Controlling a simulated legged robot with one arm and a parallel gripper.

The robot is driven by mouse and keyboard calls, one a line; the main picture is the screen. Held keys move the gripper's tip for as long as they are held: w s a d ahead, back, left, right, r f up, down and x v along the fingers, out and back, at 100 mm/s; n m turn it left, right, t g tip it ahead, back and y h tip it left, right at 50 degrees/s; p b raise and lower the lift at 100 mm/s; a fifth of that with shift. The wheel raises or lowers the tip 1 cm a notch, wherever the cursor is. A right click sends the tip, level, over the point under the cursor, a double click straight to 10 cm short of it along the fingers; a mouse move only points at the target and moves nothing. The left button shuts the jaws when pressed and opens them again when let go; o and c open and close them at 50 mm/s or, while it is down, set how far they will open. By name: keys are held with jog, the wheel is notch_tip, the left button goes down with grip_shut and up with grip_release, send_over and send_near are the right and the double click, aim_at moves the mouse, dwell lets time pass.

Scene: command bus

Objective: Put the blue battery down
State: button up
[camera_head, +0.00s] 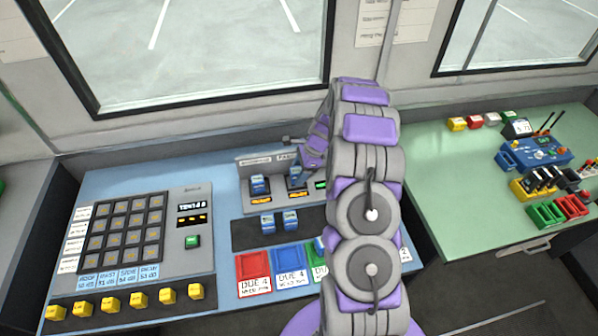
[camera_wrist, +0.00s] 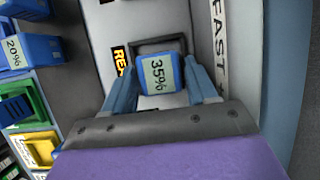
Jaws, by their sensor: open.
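A blue battery (camera_wrist: 155,72) with a pale "35%" label is between my fingers in the wrist view. It stands at a dark-framed slot (camera_wrist: 143,45) of the grey charger; how deep it sits cannot be told. My gripper (camera_wrist: 160,88) is open, with one blue finger on each side of the battery. In the head view, my gripper (camera_head: 298,178) is over the middle of the charger (camera_head: 276,162), and the battery there is hard to tell from my fingers.
Another blue battery (camera_head: 259,185) stands in the charger's left slot. Two more blue batteries (camera_head: 267,222) (camera_head: 290,220) stand on the dark strip in front. Red (camera_head: 253,274) and blue (camera_head: 290,268) trays lie nearer. A button panel (camera_head: 140,240) fills the left. My arm hides the right side.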

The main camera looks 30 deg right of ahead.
jog(key=p+v, duration=0.3)
jog(key=v, duration=0.9)
jog(key=s+a+r+n+g+h, duration=0.1)
jog(key=s+a+r+n+g, duration=0.1)
jog(key=s+a+r+n, duration=1.1)
jog(key=s+a+r+n+h, duration=0.1)
jog(key=s+a+n, duration=0.1)
jog(key=s, duration=0.6)
jog(key=s+a+r+n+h, duration=0.1)
jog(key=s+a+r+n, duration=0.1)
jog(key=s, duration=0.7)
jog(key=s+a+r+n+g+h, duration=0.1)
jog(key=s+a+n, duration=0.3)
jog(key=s, duration=0.5)
jog(key=shift+a+r, duration=0.4)
jog(key=shift+a, duration=0.2)
jog(key=shift+c, duration=0.4)
grip_shut()
